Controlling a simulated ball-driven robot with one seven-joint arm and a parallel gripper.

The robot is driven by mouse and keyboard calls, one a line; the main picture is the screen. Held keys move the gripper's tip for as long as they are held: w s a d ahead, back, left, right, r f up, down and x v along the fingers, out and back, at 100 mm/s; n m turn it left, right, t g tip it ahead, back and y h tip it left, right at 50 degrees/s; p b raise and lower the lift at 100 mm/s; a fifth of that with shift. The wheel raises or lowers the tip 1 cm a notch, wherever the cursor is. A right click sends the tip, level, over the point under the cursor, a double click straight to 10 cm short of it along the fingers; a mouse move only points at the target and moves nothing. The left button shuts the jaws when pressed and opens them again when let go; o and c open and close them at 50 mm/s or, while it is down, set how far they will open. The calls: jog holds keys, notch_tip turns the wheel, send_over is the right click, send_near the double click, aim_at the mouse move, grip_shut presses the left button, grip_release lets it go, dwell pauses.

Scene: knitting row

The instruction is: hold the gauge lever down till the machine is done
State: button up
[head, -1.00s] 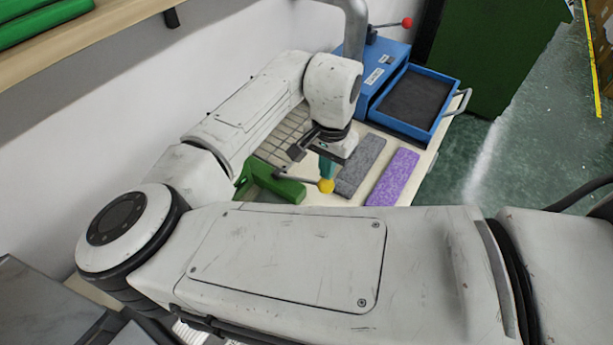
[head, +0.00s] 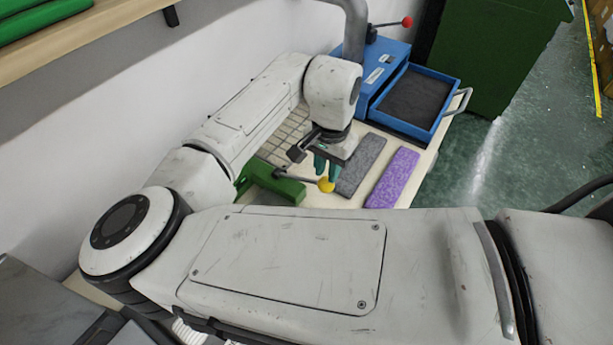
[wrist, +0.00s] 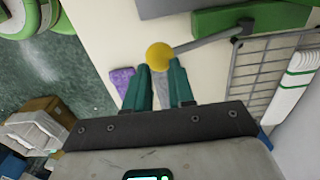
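A green device (head: 272,186) sits on the table, with a thin grey lever (head: 295,177) ending in a yellow ball knob (head: 326,184). In the wrist view the knob (wrist: 160,57) lies just beyond my fingertips, roughly centred between them, and the lever (wrist: 205,40) runs right to the green body (wrist: 250,18). My gripper (head: 327,172) points down above the knob, its two teal fingers spread apart with nothing held. The fingers also show in the wrist view (wrist: 160,72). I cannot tell whether they touch the knob.
A grey swatch (head: 360,165) and a purple swatch (head: 393,178) lie right of the knob. Behind stands a blue machine (head: 388,65) with a red-knobbed lever (head: 406,22) and a blue tray (head: 441,119). A wire grid (head: 285,136) lies behind the green device.

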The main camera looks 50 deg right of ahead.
aim_at(326, 179)
jog(key=shift+f+b, duration=0.85)
jog(key=shift+f, duration=1.05)
jog(key=shift+s+f+b, duration=0.15)
jog(key=shift+f+b, duration=0.35)
jog(key=shift+f, duration=0.35)
jog(key=shift+s+f+b, duration=0.15)
jog(key=shift+f+b, duration=0.3)
jog(key=shift+f, duration=0.35)
jog(key=shift+r, duration=0.1)
dwell(0.4)
notch_tip(326, 179, up, 8)
jog(key=p, duration=0.7)
jog(key=shift+r+p, duration=0.4)
jog(key=shift+r, duration=2.05)
